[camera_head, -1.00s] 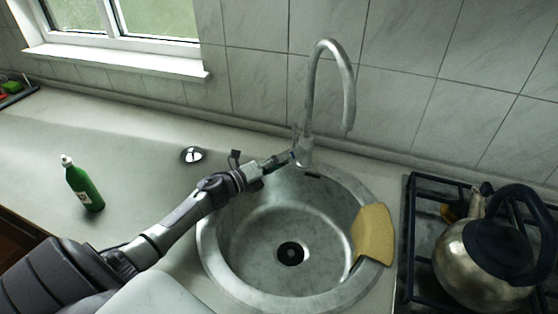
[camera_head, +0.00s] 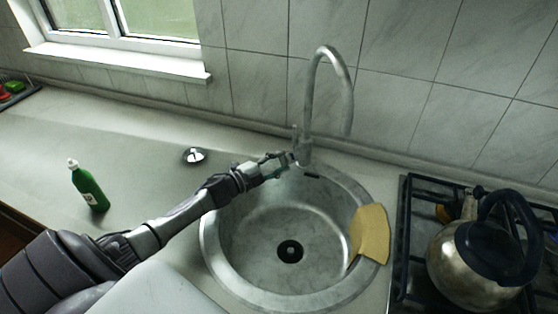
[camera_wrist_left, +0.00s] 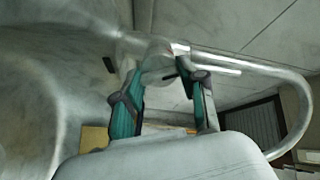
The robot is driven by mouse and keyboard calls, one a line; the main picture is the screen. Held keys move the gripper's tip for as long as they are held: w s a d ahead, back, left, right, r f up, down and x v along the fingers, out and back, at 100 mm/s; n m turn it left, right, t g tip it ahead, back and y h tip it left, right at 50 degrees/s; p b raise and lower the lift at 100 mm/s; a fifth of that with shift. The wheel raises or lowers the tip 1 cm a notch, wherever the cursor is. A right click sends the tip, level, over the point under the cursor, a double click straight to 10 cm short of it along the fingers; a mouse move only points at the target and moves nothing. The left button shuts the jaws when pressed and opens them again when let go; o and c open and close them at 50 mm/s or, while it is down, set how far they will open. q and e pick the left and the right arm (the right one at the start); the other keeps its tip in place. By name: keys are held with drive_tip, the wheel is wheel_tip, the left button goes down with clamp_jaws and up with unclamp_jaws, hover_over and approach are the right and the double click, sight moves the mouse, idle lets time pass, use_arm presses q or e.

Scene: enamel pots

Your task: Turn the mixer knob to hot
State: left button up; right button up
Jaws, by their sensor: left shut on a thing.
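The mixer tap (camera_head: 305,150) is steel and stands behind the round sink, with a tall curved spout. Its small knob (camera_head: 296,146) is on the left side of the tap body, partly hidden by my fingers. My left gripper (camera_head: 287,159) reaches in from the left over the sink's back rim and is shut on the knob. In the left wrist view, the two teal-padded fingers of the left gripper (camera_wrist_left: 160,76) stand on either side of the knob (camera_wrist_left: 157,62). The spout curves off to the right there. My right gripper is not in view.
The sink (camera_head: 245,275) is empty, with a yellow cloth (camera_head: 371,235) over its right rim. A green bottle (camera_head: 88,188) and a small round metal item (camera_head: 194,156) are on the counter at left. A kettle (camera_head: 475,255) stands on the hob at right.

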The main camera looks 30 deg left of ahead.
use_arm(q)
drive_tip(key=shift+n+p, duration=0.3)
drive_tip(key=shift+n, duration=0.9)
drive_tip(key=o, duration=1.1)
drive_tip(key=shift+o, duration=0.2)
drive_tip(key=shift+s, duration=0.1)
drive_tip(key=v, duration=1.2)
